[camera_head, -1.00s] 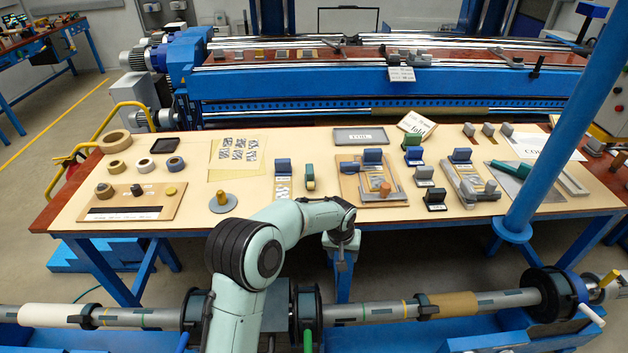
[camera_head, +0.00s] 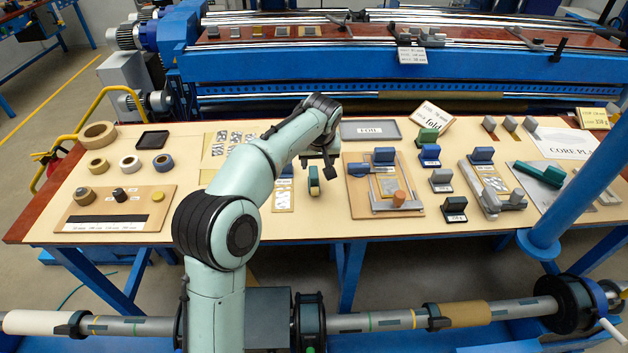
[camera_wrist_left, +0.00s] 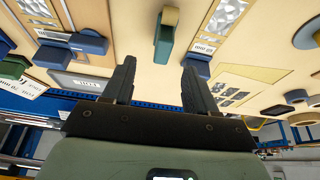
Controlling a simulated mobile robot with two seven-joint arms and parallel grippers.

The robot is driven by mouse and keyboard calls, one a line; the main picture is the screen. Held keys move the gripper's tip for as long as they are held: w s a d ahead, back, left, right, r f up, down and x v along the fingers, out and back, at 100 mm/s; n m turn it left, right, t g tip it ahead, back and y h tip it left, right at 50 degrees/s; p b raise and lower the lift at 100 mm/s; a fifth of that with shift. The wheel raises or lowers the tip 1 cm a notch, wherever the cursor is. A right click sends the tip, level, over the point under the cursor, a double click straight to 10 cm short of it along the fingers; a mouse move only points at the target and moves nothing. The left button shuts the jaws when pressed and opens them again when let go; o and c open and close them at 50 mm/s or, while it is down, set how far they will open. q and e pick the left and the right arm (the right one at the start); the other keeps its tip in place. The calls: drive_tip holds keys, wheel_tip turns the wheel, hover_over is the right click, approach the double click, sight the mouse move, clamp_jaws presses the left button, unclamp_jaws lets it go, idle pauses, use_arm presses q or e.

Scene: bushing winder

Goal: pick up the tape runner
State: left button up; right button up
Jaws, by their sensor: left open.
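The tape runner (camera_head: 314,182), a small teal body with a tan roll, lies on the beige table top near the middle. It also shows in the left wrist view (camera_wrist_left: 164,38), beyond the fingertips and roughly between their lines. My left gripper (camera_head: 318,164) is above the table, just over the far end of the tape runner. In the left wrist view its two dark fingers (camera_wrist_left: 158,75) are spread apart with nothing between them. I cannot tell the exact height. My right gripper is not in view.
A blue block on a patterned strip (camera_head: 284,194) lies close left of the tape runner. A wooden board with a blue-handled tool (camera_head: 358,205) is to its right. A grey FOIL tray (camera_head: 370,122) lies behind. Bare table lies in front of the tape runner.

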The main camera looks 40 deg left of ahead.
sight(314, 173)
use_arm(q)
drive_tip(key=x, duration=0.4)
drive_tip(key=shift+a+f, duration=0.15)
drive_tip(key=shift+f, duration=0.05)
drive_tip(key=x, duration=0.5)
drive_tip(key=shift+a, duration=0.25)
drive_tip(key=shift+s, duration=0.1)
clamp_jaws()
drive_tip(key=shift+r, duration=0.1)
